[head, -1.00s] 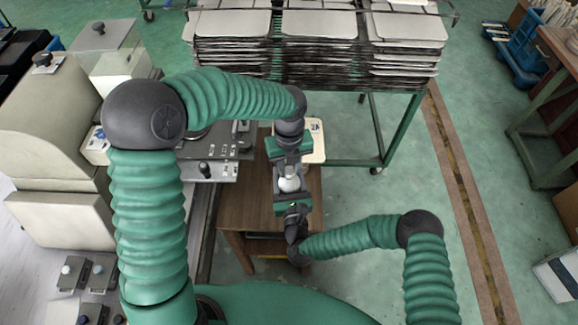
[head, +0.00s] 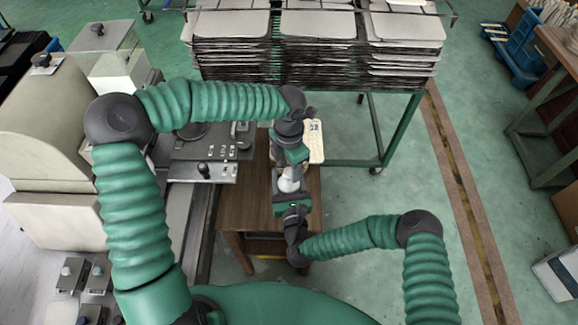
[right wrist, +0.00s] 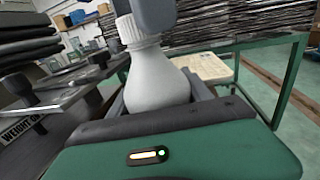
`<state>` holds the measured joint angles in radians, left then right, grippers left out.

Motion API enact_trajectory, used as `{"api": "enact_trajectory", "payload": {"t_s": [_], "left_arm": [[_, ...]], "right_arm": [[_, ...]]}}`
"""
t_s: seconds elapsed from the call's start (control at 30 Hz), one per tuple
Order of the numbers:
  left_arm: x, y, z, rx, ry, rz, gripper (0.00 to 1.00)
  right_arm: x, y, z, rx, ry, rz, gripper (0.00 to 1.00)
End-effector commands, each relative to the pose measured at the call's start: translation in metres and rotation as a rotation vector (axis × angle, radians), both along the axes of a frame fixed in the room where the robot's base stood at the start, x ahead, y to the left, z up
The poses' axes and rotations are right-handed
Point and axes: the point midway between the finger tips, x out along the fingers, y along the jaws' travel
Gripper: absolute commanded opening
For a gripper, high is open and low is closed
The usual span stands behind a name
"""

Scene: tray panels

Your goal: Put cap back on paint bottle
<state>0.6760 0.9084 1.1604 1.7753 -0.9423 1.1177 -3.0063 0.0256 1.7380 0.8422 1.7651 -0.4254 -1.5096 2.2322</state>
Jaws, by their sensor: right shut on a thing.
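A white paint bottle (right wrist: 157,82) stands roughly upright in my right gripper, which is shut on its body. The bottle also shows in the head view (head: 288,183), between my two grippers. A ribbed white cap (right wrist: 135,30) is at the top of the bottle; whether it is fully seated I cannot tell. My left gripper (head: 290,164) is right above the bottle, and its dark finger overlaps the cap in the right wrist view. Whether its fingers are closed on the cap is hidden. My right gripper (head: 291,197) is on the near side of the bottle.
A small brown wooden table (head: 245,205) lies below the grippers, with a pale flat item (head: 315,140) at its far right. Grey machinery (head: 203,172) stands close on the left. A green rack with stacked trays (head: 318,50) stands behind.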

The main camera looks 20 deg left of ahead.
Motion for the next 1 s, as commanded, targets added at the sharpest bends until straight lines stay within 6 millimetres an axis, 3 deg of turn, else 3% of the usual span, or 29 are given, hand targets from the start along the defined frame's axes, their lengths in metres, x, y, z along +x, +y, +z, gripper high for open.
{"api": "enact_trajectory", "payload": {"t_s": [0.3, 0.63, 1.0], "left_arm": [[-0.001, -0.001, 0.003, -0.002, 0.002, 0.0, 0.49], [-0.001, -0.001, 0.043, -0.003, 0.003, 0.001, 0.49], [-0.002, -0.001, 0.045, -0.001, 0.006, 0.031, 0.45]], "right_arm": [[0.001, 0.001, 0.001, 0.001, -0.003, -0.001, 0.0], [0.001, 0.0, 0.001, 0.0, -0.003, -0.001, 0.0], [0.001, 0.0, 0.001, 0.001, -0.003, -0.001, 0.0]]}}
